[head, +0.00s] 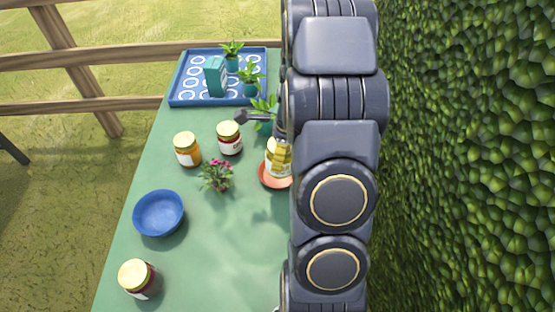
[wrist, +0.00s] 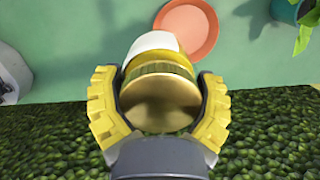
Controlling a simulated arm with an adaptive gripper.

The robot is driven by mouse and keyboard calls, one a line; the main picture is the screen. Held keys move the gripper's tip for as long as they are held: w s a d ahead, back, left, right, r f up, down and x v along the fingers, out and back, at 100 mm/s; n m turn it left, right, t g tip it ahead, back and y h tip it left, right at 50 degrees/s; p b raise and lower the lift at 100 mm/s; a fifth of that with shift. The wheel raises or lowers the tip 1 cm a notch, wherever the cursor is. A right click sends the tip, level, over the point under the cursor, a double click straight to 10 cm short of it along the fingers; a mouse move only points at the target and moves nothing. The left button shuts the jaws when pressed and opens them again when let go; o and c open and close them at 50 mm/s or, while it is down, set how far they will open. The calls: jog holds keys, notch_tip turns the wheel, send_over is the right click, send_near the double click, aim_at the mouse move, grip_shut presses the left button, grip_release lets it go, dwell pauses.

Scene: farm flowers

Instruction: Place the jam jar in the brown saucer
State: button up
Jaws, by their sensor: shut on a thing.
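My gripper (wrist: 160,100) has yellow ribbed fingers closed around a jar (wrist: 160,105) with a gold lid and a white label. In the head view, the fingers (head: 281,155) and part of the held jar (head: 270,144) show beside my arm, which hides the rest. The brown saucer (head: 268,181) is a round orange-brown dish on the green table, partly hidden by the jar and arm. In the wrist view, the empty-looking saucer (wrist: 187,32) lies beyond the jar, which overlaps its near edge in the picture. I cannot tell the jar's exact height above it.
Other jars stand on the table: an orange one (head: 187,150), a red one (head: 229,138) and a dark one (head: 138,279). A flowering plant (head: 216,177), a blue bowl (head: 158,213) and a blue tray (head: 178,100) with plants are around. A hedge (head: 460,150) borders the right.

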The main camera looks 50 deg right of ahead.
jog(key=w+d+f, duration=0.1)
jog(key=f, duration=0.1)
jog(key=w+d+f, duration=0.2)
jog(key=f, duration=0.1)
jog(key=shift+w+f, duration=0.3)
jog(key=shift+f, duration=1.6)
jog(key=shift+f, duration=0.1)
jog(key=o, duration=1)
jog(key=shift+o, duration=0.2)
